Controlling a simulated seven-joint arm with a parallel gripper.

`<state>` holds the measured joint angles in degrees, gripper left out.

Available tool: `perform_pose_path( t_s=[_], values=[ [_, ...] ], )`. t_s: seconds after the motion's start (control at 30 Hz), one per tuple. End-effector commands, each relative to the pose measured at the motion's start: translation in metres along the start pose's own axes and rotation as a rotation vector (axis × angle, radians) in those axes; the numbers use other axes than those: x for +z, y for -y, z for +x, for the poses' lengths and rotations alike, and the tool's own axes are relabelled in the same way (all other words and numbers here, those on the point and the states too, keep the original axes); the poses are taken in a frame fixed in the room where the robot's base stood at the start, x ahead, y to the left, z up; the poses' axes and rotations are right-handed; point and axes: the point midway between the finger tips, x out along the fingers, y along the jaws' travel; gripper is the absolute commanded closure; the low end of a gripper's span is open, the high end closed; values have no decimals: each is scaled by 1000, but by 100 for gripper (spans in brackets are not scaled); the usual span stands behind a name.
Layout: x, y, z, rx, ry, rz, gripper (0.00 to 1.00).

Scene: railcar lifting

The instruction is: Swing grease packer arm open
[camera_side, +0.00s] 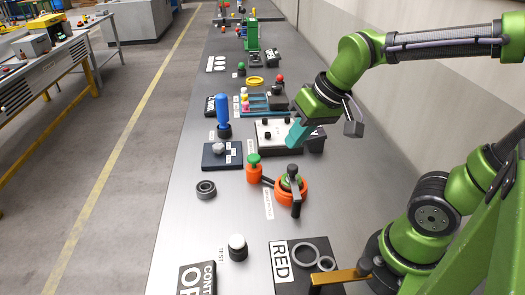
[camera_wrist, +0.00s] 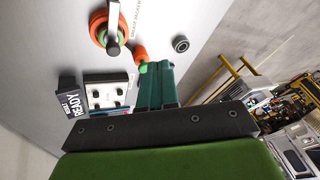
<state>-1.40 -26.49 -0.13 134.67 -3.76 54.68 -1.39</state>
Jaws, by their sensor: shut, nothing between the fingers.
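The grease packer (camera_side: 291,189) is a round orange base with a green centre and a dark upright handle. A dark arm joins it to a smaller orange post with a green knob (camera_side: 254,162). In the wrist view the grease packer (camera_wrist: 101,27) is at the top, and the orange post (camera_wrist: 139,53) is just beyond the fingertips, partly overlapped by them. My gripper (camera_side: 295,136) has teal fingers, shut and empty, above the bench behind the grease packer. In the wrist view my gripper (camera_wrist: 156,66) shows its fingers together; contact with the post cannot be told.
A bearing ring (camera_side: 206,189) lies left of the post. A dark block with a grey knob (camera_side: 219,150) and a blue-handled tool (camera_side: 223,112) stand behind it. A white panel (camera_side: 271,131) sits below my gripper. A RED-labelled plate (camera_side: 283,262) is at the front.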

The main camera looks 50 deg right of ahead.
Motion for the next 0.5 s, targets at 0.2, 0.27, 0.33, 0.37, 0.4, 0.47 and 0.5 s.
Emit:
perform_pose_path(
  t_s=[0.2,0.27,0.33,0.37,0.4,0.47,0.5],
  values=[
    [-37,5,28,100,176,-142,100],
    [-47,5,36,126,226,-187,100],
    [-58,5,46,157,287,-243,100],
    [-63,4,51,170,314,-267,100],
    [-69,4,57,186,350,-299,100],
    [-78,3,67,211,405,-350,100],
    [-84,3,74,226,442,-384,100]
  ],
)
